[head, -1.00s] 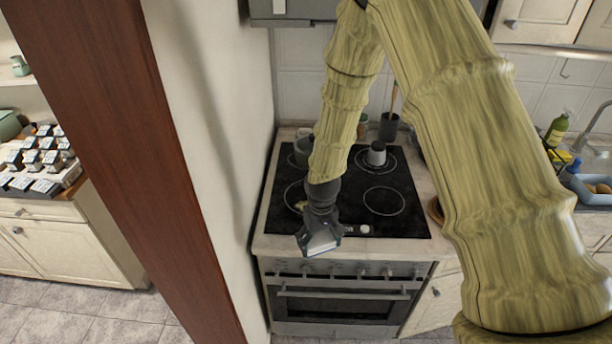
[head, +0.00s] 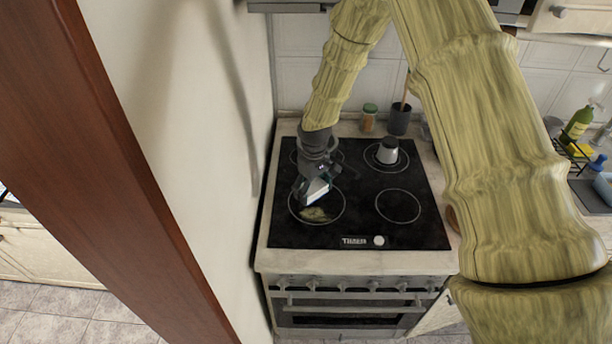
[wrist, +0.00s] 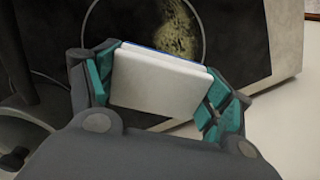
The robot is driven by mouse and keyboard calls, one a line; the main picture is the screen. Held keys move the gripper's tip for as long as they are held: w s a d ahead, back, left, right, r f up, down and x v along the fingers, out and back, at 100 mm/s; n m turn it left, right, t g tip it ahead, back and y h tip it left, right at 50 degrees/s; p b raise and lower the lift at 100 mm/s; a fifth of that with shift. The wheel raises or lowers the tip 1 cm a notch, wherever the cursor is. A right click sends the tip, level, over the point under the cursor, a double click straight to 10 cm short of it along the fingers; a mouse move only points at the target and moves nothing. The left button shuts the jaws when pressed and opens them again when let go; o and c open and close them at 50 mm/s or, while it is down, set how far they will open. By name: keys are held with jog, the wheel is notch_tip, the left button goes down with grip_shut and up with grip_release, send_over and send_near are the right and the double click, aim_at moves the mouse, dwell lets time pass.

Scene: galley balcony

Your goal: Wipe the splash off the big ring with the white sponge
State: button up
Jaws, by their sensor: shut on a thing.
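My gripper (head: 315,192) is shut on the white sponge (head: 317,190), above the front left ring of the black cooktop (head: 360,228). In the wrist view the sponge (wrist: 160,80) sits between the teal finger pads, with a thin blue edge on its far side. The big ring (head: 340,212) is a thin pale circle, partly hidden by my gripper. A yellowish splash (head: 316,214) lies inside it, just in front of the sponge. The splash also shows in the wrist view (wrist: 182,32), beyond the sponge. Whether the sponge touches the glass I cannot tell.
A grey moka-like pot (head: 388,152) stands on the back right ring. A dark utensil pot (head: 398,120) and a green-lidded jar (head: 369,118) stand behind the cooktop. A white wall (head: 200,130) runs close on the left. The front right ring (head: 398,206) is clear.

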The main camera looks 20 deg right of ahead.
aim_at(313, 207)
jog(key=shift+w+d+r, duration=0.1)
jog(key=shift+w, duration=0.15)
jog(key=shift+s+a+r, duration=0.2)
jog(key=shift+s+r, duration=0.35)
jog(key=shift+s, duration=0.15)
jog(key=f, duration=0.2)
jog(key=w+f+b, duration=0.1)
jog(key=f, duration=0.1)
jog(key=shift+s+f+b, duration=0.25)
jog(key=shift+f+b, duration=0.35)
jog(key=shift+b, duration=0.05)
jog(key=shift+r, duration=0.1)
jog(key=shift+w, duration=0.2)
jog(key=shift+s+f, duration=0.15)
jog(key=shift+f, duration=0.1)
jog(key=shift+f, duration=0.4)
